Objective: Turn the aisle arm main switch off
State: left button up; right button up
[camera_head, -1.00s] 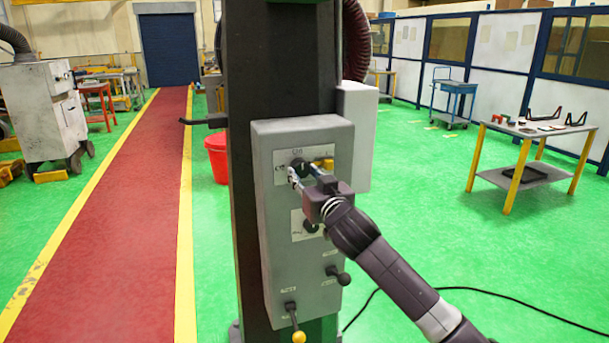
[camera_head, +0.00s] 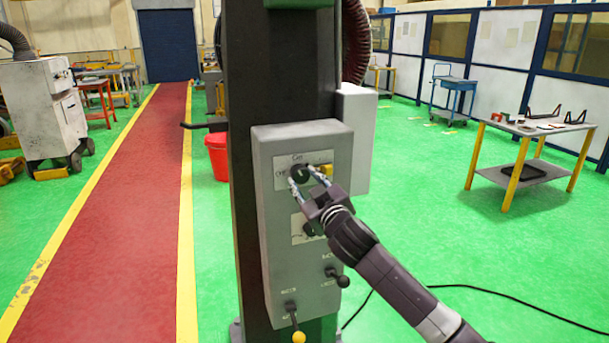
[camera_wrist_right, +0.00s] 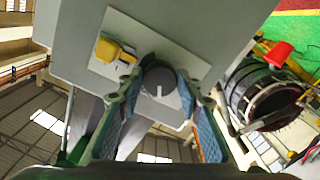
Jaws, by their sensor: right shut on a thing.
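The main switch is a round black knob (camera_head: 300,173) on a pale label plate near the top of the grey control box (camera_head: 265,215). The plate reads "On" above the knob and apparently "Off" to its left. My right gripper (camera_head: 307,178) comes in from the lower right, its fingers shut on the knob's two sides. In the right wrist view the knob (camera_wrist_right: 159,88) sits between the fingertips (camera_wrist_right: 160,83), its white mark pointing down the picture. My left gripper is not in view.
A yellow part (camera_head: 325,169) sits right of the knob on the same plate. Lower on the box are a black-knobbed lever (camera_head: 338,278) and a yellow-tipped lever (camera_head: 297,332). The box is fixed to a dark column (camera_head: 280,70). A cable (camera_head: 500,298) lies on the green floor.

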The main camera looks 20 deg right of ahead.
jog(key=n+p, duration=0.1)
jog(key=n, duration=0.2)
jog(key=n+p, duration=0.2)
jog(key=n, duration=0.1)
jog(key=shift+r+n+p, duration=0.2)
jog(key=shift+n+p, duration=0.1)
jog(key=n+p, duration=0.2)
jog(key=n, duration=0.2)
jog(key=shift+d+n, duration=0.1)
jog(key=shift+n, duration=0.2)
jog(key=shift+n+p, duration=0.6)
jog(key=shift+n, duration=0.2)
jog(key=shift+f, duration=0.1)
jog(key=o, duration=1.2)
jog(key=shift+c, duration=0.2)
jog(key=s, duration=1.2)
jog(key=shift+d, duration=0.15)
